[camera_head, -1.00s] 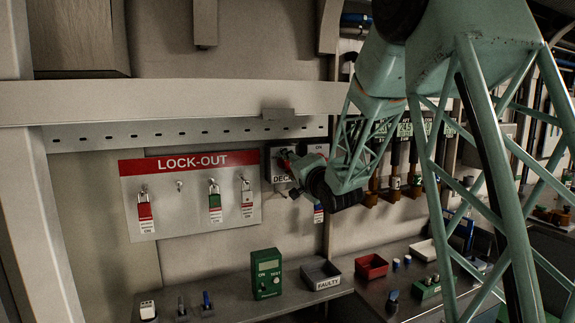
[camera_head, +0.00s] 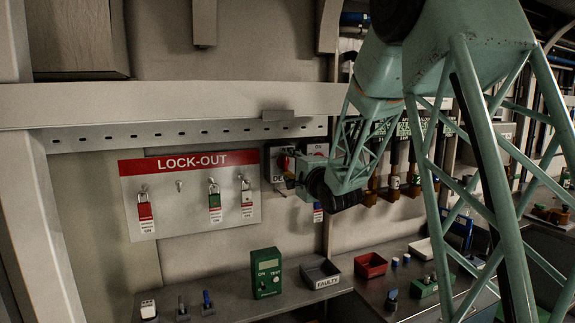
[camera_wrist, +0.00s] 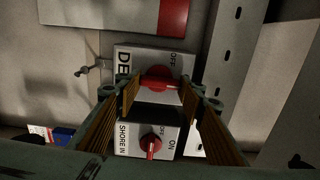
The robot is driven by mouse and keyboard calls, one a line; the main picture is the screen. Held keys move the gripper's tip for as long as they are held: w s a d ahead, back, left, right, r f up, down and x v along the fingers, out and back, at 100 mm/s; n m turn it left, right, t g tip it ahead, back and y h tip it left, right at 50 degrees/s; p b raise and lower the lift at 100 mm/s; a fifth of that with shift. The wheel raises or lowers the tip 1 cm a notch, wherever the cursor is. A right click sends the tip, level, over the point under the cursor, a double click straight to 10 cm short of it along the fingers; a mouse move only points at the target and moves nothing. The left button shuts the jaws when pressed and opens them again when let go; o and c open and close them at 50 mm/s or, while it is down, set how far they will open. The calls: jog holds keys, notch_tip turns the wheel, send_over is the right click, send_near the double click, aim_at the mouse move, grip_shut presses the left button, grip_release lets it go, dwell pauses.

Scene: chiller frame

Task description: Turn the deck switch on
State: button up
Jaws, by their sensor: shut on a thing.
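The deck switch (camera_head: 275,165) is a pale plate with a red handle on the wall, right of the lock-out board. In the wrist view the deck switch plate (camera_wrist: 124,62) shows part of its label and the word OFF. Its red handle (camera_wrist: 158,77) lies across the picture between my fingers. My gripper (camera_wrist: 161,92) is shut on this handle, one finger on each side. My gripper also shows from the side in the head view (camera_head: 290,177), partly covering the plate. The handle's exact setting is hard to read.
The SHORE IN switch (camera_wrist: 128,143), with its own red handle (camera_wrist: 151,145), sits beside the deck switch. The lock-out board (camera_head: 190,215) holds padlocks and tags. Below, a shelf carries a green tester (camera_head: 266,273) and a FAULTY bin (camera_head: 321,273). A slotted metal strip (camera_wrist: 228,60) runs nearby.

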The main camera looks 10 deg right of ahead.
jog(key=o, duration=0.8)
jog(key=shift+o, duration=0.2)
jog(key=shift+s, duration=0.1)
jog(key=s+d, duration=0.2)
jog(key=s, duration=0.9)
jog(key=shift+s, duration=0.25)
jog(key=shift+s, duration=0.1)
